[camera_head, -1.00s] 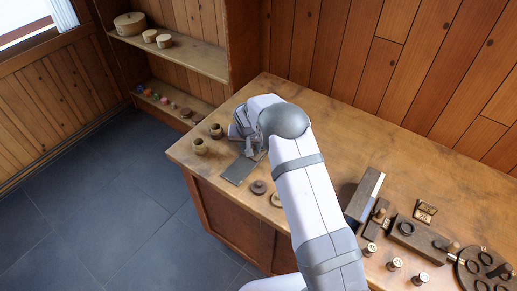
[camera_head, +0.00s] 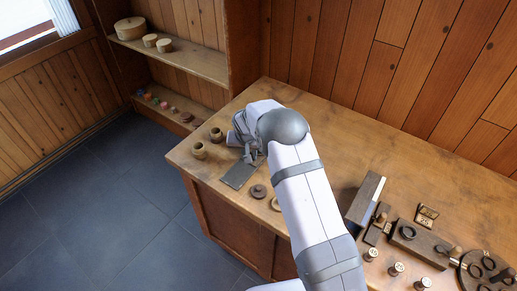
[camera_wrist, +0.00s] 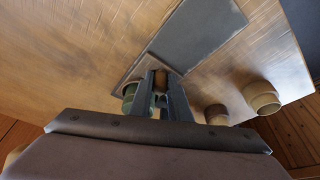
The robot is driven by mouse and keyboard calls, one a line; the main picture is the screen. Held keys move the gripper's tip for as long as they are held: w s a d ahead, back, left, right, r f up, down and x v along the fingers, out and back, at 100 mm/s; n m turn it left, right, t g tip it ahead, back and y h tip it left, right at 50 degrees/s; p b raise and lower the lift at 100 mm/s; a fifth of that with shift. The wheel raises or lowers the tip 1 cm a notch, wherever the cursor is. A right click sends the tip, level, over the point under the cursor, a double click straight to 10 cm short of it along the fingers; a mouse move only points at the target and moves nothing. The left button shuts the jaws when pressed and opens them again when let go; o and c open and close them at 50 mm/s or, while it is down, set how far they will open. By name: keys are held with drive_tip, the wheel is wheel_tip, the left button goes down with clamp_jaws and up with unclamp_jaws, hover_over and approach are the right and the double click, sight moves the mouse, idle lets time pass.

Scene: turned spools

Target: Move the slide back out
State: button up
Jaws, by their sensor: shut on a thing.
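My gripper (camera_head: 252,156) is low over the left end of the bench, beside a grey mat (camera_head: 238,174). In the wrist view the fingers (camera_wrist: 161,84) are shut on a small brown piece, mostly hidden between them; I cannot tell exactly what it is. A greenish round thing (camera_wrist: 131,93) shows beside the left finger. At the right of the bench is a dark wooden fixture (camera_head: 424,243) with a dark ring and a light knob. A dark piece with a peg (camera_head: 378,224) stands beside it. I cannot tell which part is the slide.
Two spools (camera_head: 199,150) (camera_head: 216,135) stand left of the mat. A brown disc (camera_head: 258,191) lies right of it. Several numbered pegs (camera_head: 396,269), number plates (camera_head: 427,215), a round dark tray (camera_head: 484,270) and a block (camera_head: 365,200) are at the right. The bench middle is partly behind my arm.

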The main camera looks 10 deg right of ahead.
drive_tip(key=shift+s+a+b, duration=2.05)
drive_tip(key=shift+s+a, duration=1.25)
drive_tip(key=shift+a, duration=0.05)
drive_tip(key=o, duration=0.8)
drive_tip(key=shift+r, duration=0.1)
wheel_tip(320, 180, up, 7)
drive_tip(key=p, duration=0.4)
clamp_jaws()
